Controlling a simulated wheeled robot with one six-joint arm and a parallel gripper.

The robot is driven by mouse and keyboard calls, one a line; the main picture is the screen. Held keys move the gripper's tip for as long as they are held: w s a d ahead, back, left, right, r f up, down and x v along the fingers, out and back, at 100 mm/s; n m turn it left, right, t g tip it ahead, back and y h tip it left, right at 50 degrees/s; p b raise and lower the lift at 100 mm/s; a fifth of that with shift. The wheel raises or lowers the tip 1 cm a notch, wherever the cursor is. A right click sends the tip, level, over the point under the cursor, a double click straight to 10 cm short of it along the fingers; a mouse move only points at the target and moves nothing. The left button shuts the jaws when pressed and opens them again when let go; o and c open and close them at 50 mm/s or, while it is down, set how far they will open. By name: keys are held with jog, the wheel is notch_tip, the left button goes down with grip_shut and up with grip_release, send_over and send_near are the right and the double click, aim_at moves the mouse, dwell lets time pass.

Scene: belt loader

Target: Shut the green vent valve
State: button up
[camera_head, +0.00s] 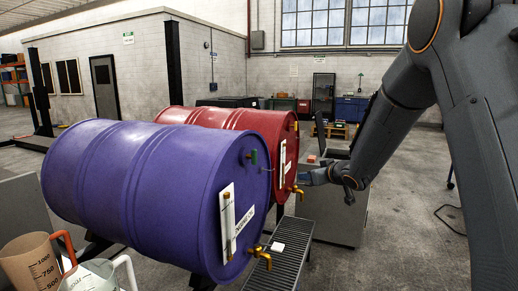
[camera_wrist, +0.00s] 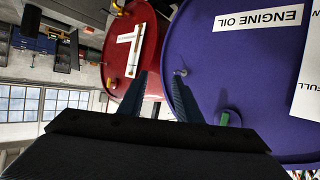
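The green vent valve (camera_head: 254,157) is a small green handle near the top of the purple drum's (camera_head: 110,180) front end. In the head view its handle points up, roughly upright. It also shows in the wrist view (camera_wrist: 224,118), to the right of my fingers on the purple drum face. My gripper (camera_head: 304,177) is in front of the red drum's (camera_head: 220,118) end, to the right of the valve and apart from it. In the wrist view my two fingers (camera_wrist: 160,75) stand apart with nothing between them.
Brass taps stick out low on the purple drum (camera_head: 259,252) and the red drum (camera_head: 296,191). A small grey fitting (camera_wrist: 181,72) sits on the purple drum face near one fingertip. A dark grating (camera_head: 280,255) lies below the drums. Measuring jugs (camera_head: 32,265) stand at lower left.

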jog(key=w+a+r+n+y+p, duration=0.2)
jog(key=w+a+r+n+y, duration=0.15)
jog(key=a+r+y, duration=0.2)
jog(key=n+g+y+p, duration=0.2)
jog(key=n+g+y, duration=0.3)
jog(key=g+y, duration=0.15)
send_near(252, 157)
jog(key=p+x, duration=0.2)
jog(key=x, duration=0.5)
jog(key=shift+w+r+p, duration=0.2)
jog(key=shift+w+p, duration=0.1)
jog(key=shift+w, duration=0.15)
grip_shut()
